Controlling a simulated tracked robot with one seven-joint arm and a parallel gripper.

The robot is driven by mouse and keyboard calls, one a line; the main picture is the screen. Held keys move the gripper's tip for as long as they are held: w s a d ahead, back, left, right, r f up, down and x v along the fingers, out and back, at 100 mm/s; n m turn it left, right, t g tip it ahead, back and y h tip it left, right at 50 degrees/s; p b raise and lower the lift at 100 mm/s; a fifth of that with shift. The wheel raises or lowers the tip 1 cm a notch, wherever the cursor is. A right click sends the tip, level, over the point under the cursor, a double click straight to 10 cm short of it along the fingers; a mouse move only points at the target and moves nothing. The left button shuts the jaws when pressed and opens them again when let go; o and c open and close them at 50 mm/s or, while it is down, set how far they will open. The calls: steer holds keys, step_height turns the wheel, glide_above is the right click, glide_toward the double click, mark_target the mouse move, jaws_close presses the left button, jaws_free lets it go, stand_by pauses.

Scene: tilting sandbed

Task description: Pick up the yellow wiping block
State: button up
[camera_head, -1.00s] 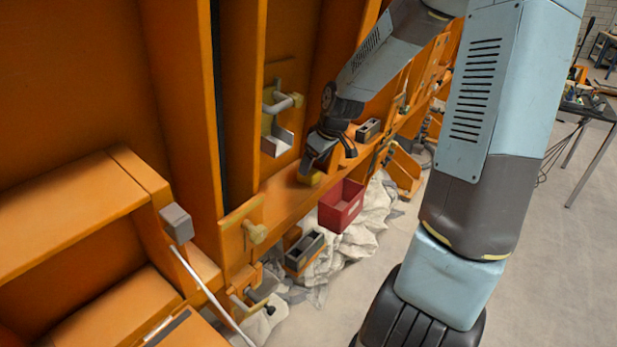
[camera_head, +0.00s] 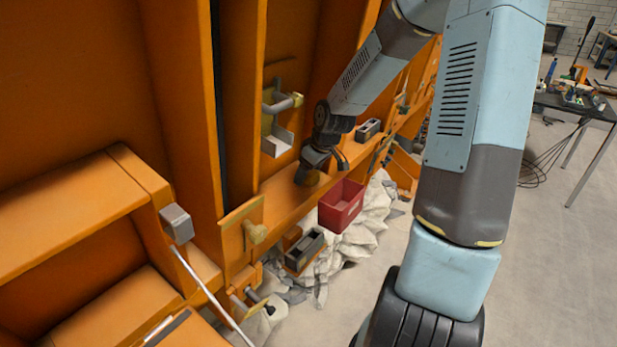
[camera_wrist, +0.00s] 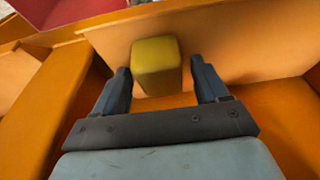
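The yellow wiping block (camera_wrist: 156,66) sits on the orange ledge (camera_wrist: 230,50) in the wrist view. My gripper (camera_wrist: 160,75) is open, with one finger on each side of the block. A gap shows between the block and each finger. In the head view my gripper (camera_head: 318,172) is down at the ledge, and only a small part of the block (camera_head: 312,178) shows beside the fingers. The rest of it is hidden there.
A red bin (camera_head: 341,205) hangs just below and right of the ledge. A grey holder (camera_head: 368,130) stands farther along it. A metal bracket with a handle (camera_head: 278,120) is on the panel to the left. White cloth lies below.

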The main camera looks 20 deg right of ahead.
steer(key=c, duration=1)
steer(key=shift+r, duration=0.45)
step_height(320, 180, up, 2)
steer(key=shift+d+r, duration=0.1)
steer(key=shift+r, duration=0.15)
steer(key=s+r, duration=0.9)
steer(key=s, duration=0.5)
steer(key=shift+r, duration=0.35)
